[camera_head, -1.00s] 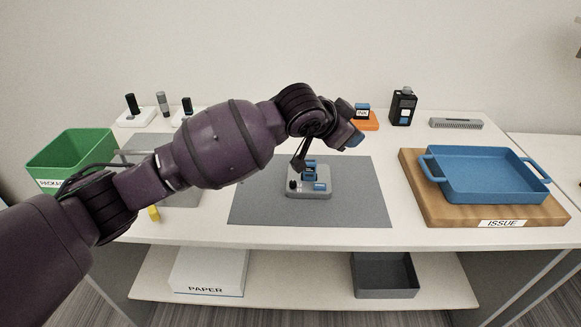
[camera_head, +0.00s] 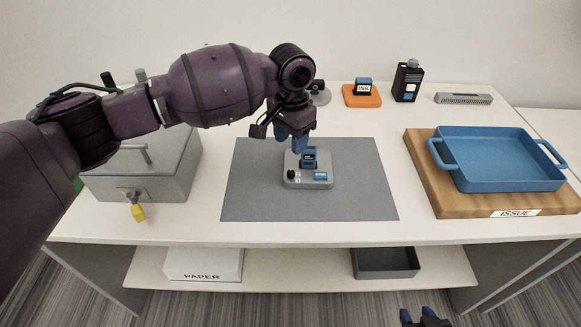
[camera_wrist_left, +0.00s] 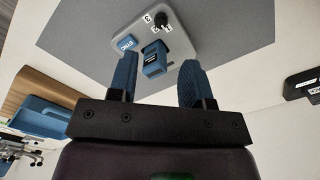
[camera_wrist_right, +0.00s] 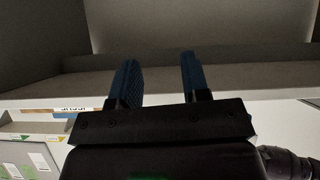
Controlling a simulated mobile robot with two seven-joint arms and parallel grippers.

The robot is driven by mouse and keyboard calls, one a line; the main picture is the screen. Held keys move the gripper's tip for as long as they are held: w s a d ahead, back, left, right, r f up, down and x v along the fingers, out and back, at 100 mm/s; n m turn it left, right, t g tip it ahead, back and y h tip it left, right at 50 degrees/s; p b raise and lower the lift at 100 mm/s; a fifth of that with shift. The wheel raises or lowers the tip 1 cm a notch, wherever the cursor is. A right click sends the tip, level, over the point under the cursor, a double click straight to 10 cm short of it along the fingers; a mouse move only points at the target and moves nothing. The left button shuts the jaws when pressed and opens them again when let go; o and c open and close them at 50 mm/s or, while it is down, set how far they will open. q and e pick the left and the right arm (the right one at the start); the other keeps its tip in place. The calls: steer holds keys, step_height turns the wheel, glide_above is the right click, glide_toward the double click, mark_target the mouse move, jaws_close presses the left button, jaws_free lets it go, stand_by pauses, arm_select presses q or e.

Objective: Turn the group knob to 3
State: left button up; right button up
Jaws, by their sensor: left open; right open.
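A grey device (camera_head: 320,184) sits on the dark grey mat, with a small black knob (camera_head: 291,174) at its front left. A blue block (camera_head: 310,156) stands upright in the device and a blue labelled button or plate (camera_head: 320,176) lies at its front right. My left gripper (camera_head: 296,144) is open, pointing down above the back left of the device, apart from the knob. My right gripper (camera_head: 424,318) is open and empty at the bottom edge, low in front of the table.
The mat (camera_head: 245,190) is otherwise clear. A grey lidded box (camera_head: 165,180) with a yellow tag stands left. A blue tray (camera_head: 495,175) on a wooden board is right. An orange ink stand (camera_head: 362,97) and black bottle (camera_head: 407,82) are behind.

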mark_target(291, 171)
arm_select(q)
step_height(291, 171, down, 10)
steer(key=shift+w+f+b, duration=0.1)
steer(key=shift+b, duration=0.65)
steer(key=shift+c, duration=0.4)
jaws_close()
